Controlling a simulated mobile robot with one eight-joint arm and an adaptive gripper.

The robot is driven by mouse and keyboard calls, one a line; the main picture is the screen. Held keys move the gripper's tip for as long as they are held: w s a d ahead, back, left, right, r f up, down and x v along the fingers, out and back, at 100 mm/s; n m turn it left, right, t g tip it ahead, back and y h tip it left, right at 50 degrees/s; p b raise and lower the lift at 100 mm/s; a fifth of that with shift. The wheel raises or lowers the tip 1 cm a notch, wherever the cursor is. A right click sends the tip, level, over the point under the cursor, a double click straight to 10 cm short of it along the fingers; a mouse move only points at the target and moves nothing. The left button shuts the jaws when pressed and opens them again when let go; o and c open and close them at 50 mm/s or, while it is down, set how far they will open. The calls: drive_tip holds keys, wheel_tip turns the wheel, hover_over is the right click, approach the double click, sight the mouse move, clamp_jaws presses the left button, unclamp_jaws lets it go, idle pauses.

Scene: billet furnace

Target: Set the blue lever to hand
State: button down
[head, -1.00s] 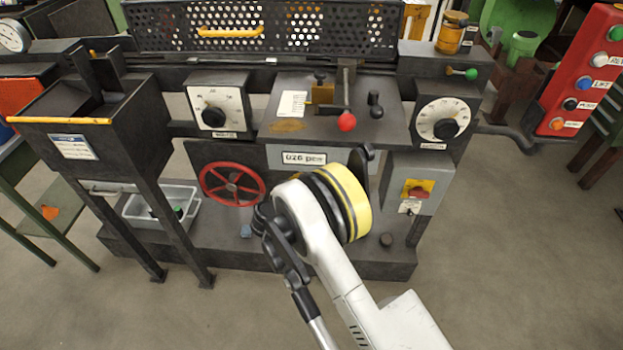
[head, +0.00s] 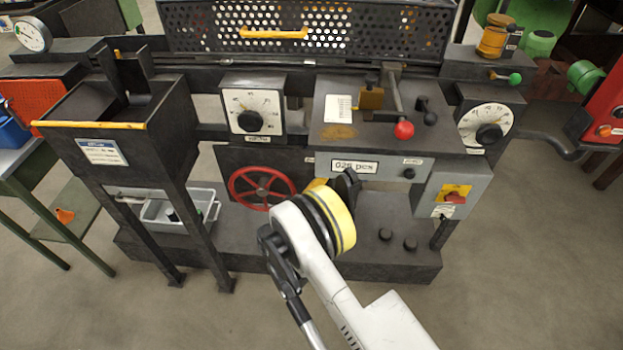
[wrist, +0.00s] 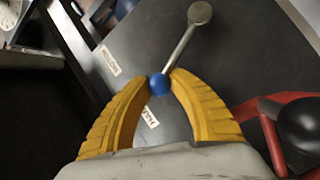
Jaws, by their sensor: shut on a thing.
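The blue lever shows in the wrist view as a metal rod (wrist: 182,45) with a round pivot at the top and a blue ball knob (wrist: 158,85) at its lower end. My gripper (wrist: 159,82) has its two yellow fingers closed on the blue knob. Two small white labels lie on the dark plate, one (wrist: 108,60) left of the lever and one (wrist: 150,117) just below the knob. Their words are too blurred to read surely. In the head view my arm hides the lever.
A red handwheel (head: 262,188) stands left of my arm in the head view. A red-knobbed lever (head: 404,130) and two dials (head: 253,118) (head: 488,133) are above. A red part with a black ball (wrist: 300,125) is close right of my fingers. Floor in front is clear.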

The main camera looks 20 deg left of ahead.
drive_tip(key=shift+f, duration=0.1)
drive_tip(key=shift+d, duration=0.1)
idle(0.3)
drive_tip(key=c, duration=1.1)
unclamp_jaws()
drive_tip(key=shift+o, duration=0.2)
drive_tip(key=shift+r, duration=0.3)
wheel_tip(320, 180, up, 10)
drive_tip(key=shift+f, duration=0.25)
